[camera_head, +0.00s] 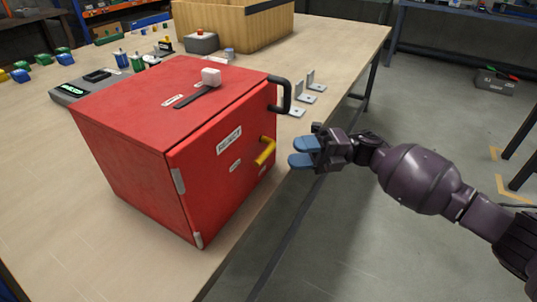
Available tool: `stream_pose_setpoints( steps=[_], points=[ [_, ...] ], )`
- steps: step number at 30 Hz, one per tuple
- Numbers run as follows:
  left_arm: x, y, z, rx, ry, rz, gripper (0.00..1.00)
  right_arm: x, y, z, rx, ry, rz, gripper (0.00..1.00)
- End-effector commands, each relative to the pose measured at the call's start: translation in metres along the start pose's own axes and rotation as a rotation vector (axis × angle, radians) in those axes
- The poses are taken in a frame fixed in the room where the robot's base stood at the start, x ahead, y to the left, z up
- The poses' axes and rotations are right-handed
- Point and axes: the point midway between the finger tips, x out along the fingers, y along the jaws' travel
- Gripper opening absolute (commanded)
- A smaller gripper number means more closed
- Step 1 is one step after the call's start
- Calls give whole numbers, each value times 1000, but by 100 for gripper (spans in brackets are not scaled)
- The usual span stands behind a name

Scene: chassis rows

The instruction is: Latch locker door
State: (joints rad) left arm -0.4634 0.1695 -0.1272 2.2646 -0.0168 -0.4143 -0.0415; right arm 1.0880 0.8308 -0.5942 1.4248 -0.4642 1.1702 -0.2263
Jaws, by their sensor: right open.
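The red locker (128,142) stands on the wooden table, near its right edge. Its door (220,170) faces right and looks shut, or nearly so, against the body. The hinges show at the door's near edge. A yellow latch handle (265,150) sits on the door, slanted, and a black pull handle (282,95) is at the far top corner. My right gripper (298,152) is open and empty, with blue fingertips, a short way right of the yellow latch and apart from it. My left gripper is not in view.
Metal brackets (305,95) stand behind the locker by the table edge. A wooden crate (240,25) and small bottles are farther back. The floor right of the table is mostly clear.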

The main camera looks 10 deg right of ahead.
Motion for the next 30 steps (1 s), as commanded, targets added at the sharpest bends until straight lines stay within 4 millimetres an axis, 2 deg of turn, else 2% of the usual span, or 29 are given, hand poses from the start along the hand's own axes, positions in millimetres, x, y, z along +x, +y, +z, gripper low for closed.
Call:
stream_pose_setpoints(
  steps=[1, 6, 13, 18, 26, 30],
  points=[
    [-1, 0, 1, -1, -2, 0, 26, 11, 1, 0, -2, 3, 2, 42],
    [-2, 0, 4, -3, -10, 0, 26, 40, 1, 0, -1, 2, 3, 42],
    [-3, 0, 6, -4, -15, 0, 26, 67, 0, 0, 0, 0, 2, 42],
    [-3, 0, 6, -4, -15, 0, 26, 74, 0, 0, -1, -1, 1, 42],
    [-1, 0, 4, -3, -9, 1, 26, 75, 0, 0, 0, -1, 1, 42],
    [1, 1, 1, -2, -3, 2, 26, 75, 0, 0, 0, -1, 1, 24]
  ],
)
